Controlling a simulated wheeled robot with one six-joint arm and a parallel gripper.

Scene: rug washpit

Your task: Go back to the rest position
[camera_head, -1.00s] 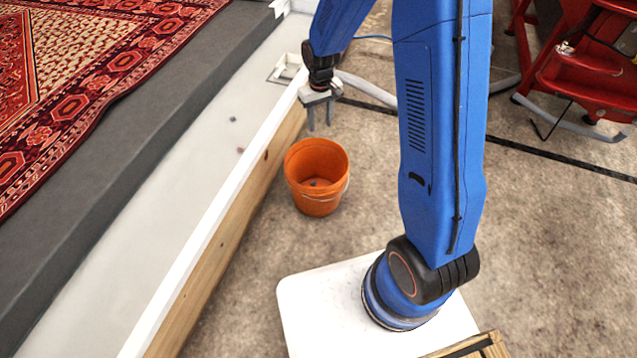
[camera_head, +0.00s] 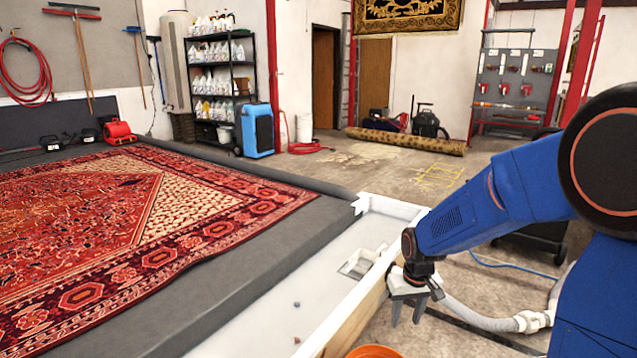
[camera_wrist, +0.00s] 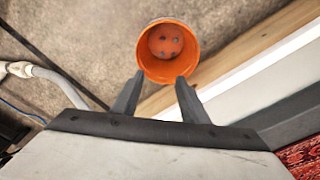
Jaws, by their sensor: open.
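My gripper (camera_head: 408,308) hangs fingers down just to the right of the washpit's white rim and wooden side. In the wrist view my gripper (camera_wrist: 158,100) shows two dark fingers spread apart with nothing between them. An orange bucket (camera_wrist: 150,66) stands on the floor beyond the fingertips, with several small dark things in its bottom. Only the bucket's rim (camera_head: 374,352) shows at the lower edge of the head view.
The white trough (camera_head: 290,312) with two small dark spots runs beside the grey platform, where a red patterned rug (camera_head: 130,225) lies. A grey hose (camera_head: 480,318) lies on the floor at right. A blue machine (camera_head: 257,130) and bottle shelves (camera_head: 215,75) stand behind.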

